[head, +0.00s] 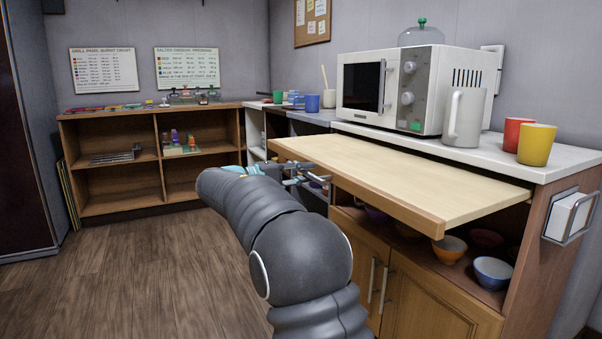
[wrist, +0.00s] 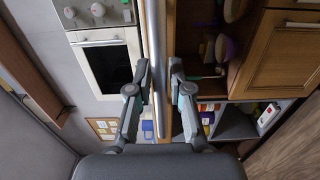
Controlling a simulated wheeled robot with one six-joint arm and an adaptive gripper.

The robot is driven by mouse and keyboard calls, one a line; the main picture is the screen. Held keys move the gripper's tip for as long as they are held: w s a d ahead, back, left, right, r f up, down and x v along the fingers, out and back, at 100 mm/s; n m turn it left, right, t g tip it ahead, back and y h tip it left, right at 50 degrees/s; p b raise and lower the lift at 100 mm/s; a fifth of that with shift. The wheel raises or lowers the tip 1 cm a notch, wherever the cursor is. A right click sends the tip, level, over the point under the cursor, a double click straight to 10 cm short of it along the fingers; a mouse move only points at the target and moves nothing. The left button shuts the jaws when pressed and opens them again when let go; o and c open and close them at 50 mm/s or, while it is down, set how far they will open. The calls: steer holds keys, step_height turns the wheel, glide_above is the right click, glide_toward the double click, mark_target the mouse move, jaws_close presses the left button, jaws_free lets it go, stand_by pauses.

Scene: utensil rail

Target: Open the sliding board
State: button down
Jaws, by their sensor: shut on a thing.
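The sliding board (head: 400,178) is a pale wooden slab that stands out well beyond the front of the white worktop, above an open shelf. My arm hides part of the cabinet below.
A microwave (head: 415,90), a grey jug (head: 465,117), a red cup (head: 516,134) and a yellow cup (head: 536,145) stand on the worktop (head: 500,160). Bowls, including a blue one (head: 493,272), sit on the shelf below. The wooden floor (head: 150,280) at left is clear.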

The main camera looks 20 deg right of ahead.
steer(key=shift+f, duration=0.1)
steer(key=c, duration=1)
jaws_free()
steer(key=shift+c, duration=0.2)
steer(key=shift+a, duration=0.15)
steer(key=s+a, duration=0.1)
steer(key=a, duration=1)
steer(key=shift+s+a, duration=0.35)
